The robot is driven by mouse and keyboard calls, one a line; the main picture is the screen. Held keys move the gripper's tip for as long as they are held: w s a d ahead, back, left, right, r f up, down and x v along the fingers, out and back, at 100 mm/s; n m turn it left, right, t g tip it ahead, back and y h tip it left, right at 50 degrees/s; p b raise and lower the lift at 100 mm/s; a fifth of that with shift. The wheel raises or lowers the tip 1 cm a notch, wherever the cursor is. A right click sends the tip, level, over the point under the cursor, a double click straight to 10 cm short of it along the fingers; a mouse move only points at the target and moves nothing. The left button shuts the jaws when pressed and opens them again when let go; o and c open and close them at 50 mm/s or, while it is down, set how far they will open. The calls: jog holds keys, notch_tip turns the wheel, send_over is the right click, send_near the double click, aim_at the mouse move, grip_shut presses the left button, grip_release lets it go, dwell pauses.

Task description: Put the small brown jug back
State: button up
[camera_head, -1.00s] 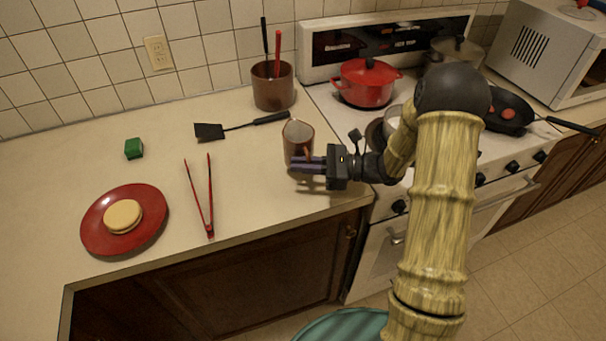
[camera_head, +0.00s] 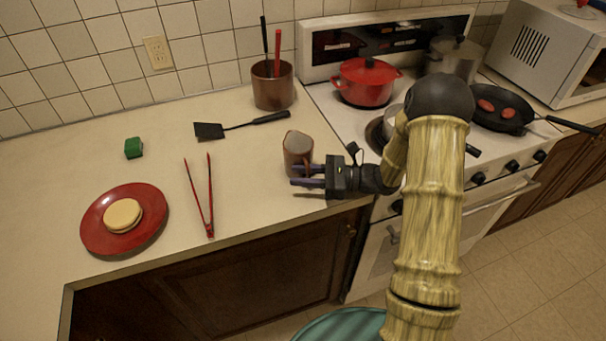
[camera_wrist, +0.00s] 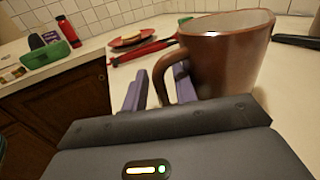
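The small brown jug (camera_head: 297,157) stands on the counter near its front right edge, left of the stove. In the wrist view the jug (camera_wrist: 228,62) is close up, with its handle toward my gripper and its base hidden. My gripper (camera_head: 305,176) is at the front right side of the jug. Its two purple fingers are apart. In the wrist view the fingers (camera_wrist: 158,86) lie on either side of the handle, with a visible gap; whether either touches it I cannot tell.
A brown utensil pot (camera_head: 273,90) stands behind, against the wall. A black spatula (camera_head: 240,126), red tongs (camera_head: 209,205), a green block (camera_head: 133,148) and a red plate (camera_head: 97,233) with a round sandwich cookie (camera_head: 122,215) lie left. A red pot (camera_head: 365,85) sits on the stove.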

jog(key=shift+r, duration=0.15)
jog(key=d, duration=0.4)
jog(key=s+d+b, duration=0.1)
jog(key=d, duration=0.7)
jog(key=shift+s+b, duration=0.3)
